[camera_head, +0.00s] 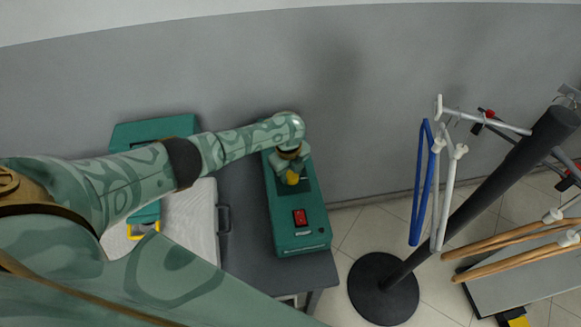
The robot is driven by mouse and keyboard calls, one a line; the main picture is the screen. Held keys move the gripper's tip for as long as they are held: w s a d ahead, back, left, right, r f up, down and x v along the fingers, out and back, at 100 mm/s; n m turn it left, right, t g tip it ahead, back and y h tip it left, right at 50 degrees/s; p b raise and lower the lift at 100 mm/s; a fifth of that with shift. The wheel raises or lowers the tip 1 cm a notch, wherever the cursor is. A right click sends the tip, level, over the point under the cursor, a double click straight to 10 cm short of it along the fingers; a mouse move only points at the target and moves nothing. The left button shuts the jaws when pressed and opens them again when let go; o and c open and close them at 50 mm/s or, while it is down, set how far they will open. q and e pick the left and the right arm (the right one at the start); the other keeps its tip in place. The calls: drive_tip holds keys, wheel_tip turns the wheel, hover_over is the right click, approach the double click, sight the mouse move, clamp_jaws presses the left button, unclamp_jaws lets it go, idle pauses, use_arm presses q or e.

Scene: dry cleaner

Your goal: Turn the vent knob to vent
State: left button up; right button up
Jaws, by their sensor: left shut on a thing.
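A green machine box (303,238) stands on the dark grey table. A red rocker switch (300,217) is on its top, toward the near end. My left arm reaches in from the left, and my left gripper (291,168) points down over the box's dark panel. It is shut on a small yellow knob (292,178) on that panel. The hand covers much of the knob, so its pointer and any vent marking cannot be read. My right gripper is not in view.
A green machine (152,132) with a pale padded board (190,222) lies left, partly under my arm. The grey table's edge (325,272) is near. On the right are a black-based stand (383,290), a blue hanger (420,180) and wooden hangers (515,242). A grey wall is behind.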

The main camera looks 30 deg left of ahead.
sight(291, 178)
use_arm(q)
drive_tip(key=n+p, duration=0.2)
drive_tip(key=n, duration=0.3)
drive_tip(key=shift+s+r+n+p, duration=0.1)
drive_tip(key=shift+n+p, duration=0.2)
drive_tip(key=shift+p, duration=0.1)
drive_tip(key=n+p, duration=0.1)
drive_tip(key=n, duration=0.3)
drive_tip(key=shift+n, duration=0.4)
drive_tip(key=o, duration=1)
drive_tip(key=shift+p, duration=0.35)
drive_tip(key=r+p, duration=0.3)
drive_tip(key=r, duration=0.2)
drive_tip(key=r+p, duration=0.4)
drive_tip(key=r, duration=0.1)
drive_tip(key=s+r+p, duration=0.1)
drive_tip(key=r+p, duration=0.2)
drive_tip(key=r, duration=0.3)
drive_tip(key=shift+d, duration=0.2)
